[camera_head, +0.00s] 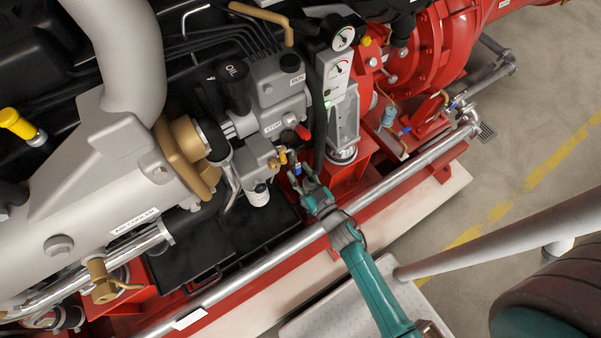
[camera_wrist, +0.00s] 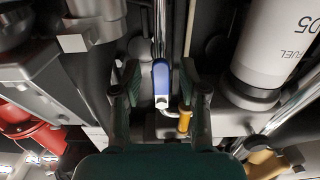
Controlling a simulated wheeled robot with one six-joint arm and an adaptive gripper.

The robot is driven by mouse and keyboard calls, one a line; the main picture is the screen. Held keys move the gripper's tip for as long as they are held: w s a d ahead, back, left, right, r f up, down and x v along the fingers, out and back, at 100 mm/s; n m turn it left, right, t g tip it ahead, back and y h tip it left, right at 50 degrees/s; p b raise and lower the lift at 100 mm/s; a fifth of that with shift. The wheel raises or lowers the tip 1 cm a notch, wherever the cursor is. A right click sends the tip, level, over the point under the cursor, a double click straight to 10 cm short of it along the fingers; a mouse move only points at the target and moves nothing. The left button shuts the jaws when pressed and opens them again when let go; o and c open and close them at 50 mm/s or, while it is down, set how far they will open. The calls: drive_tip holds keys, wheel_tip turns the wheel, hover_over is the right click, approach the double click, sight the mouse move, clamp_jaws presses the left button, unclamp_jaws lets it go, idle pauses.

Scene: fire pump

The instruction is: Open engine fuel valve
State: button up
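The fuel valve has a small blue lever handle (camera_wrist: 161,80) with a bright fastener at its lower end. In the wrist view the handle lies between the two fingers of my gripper (camera_wrist: 160,90), with gaps on both sides. My gripper is open and does not appear to touch the handle. In the head view the blue handle (camera_head: 298,170) shows as a small spot just beyond my gripper (camera_head: 304,183), below the engine block. A thin pale line and a brass-coloured fitting (camera_wrist: 185,120) sit just below and right of the handle.
A white cylinder marked FUEL (camera_wrist: 275,45) stands close right of my gripper in the wrist view. A red lever (camera_head: 303,132) and yellow-brass fitting (camera_head: 283,157) are nearby on the engine. A long silver pipe (camera_head: 400,170) runs under my arm. Open floor (camera_head: 550,110) lies right.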

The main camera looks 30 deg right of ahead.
drive_tip(key=s, duration=1.2)
idle(0.5)
drive_tip(key=s+a+r+g, duration=0.1)
drive_tip(key=s+a+r, duration=0.1)
drive_tip(key=s+r, duration=0.7)
drive_tip(key=s+a+r+g, duration=0.2)
drive_tip(key=s+r, duration=0.7)
drive_tip(key=s, duration=0.1)
drive_tip(key=shift+s+r, duration=0.15)
drive_tip(key=shift+r, duration=0.15)
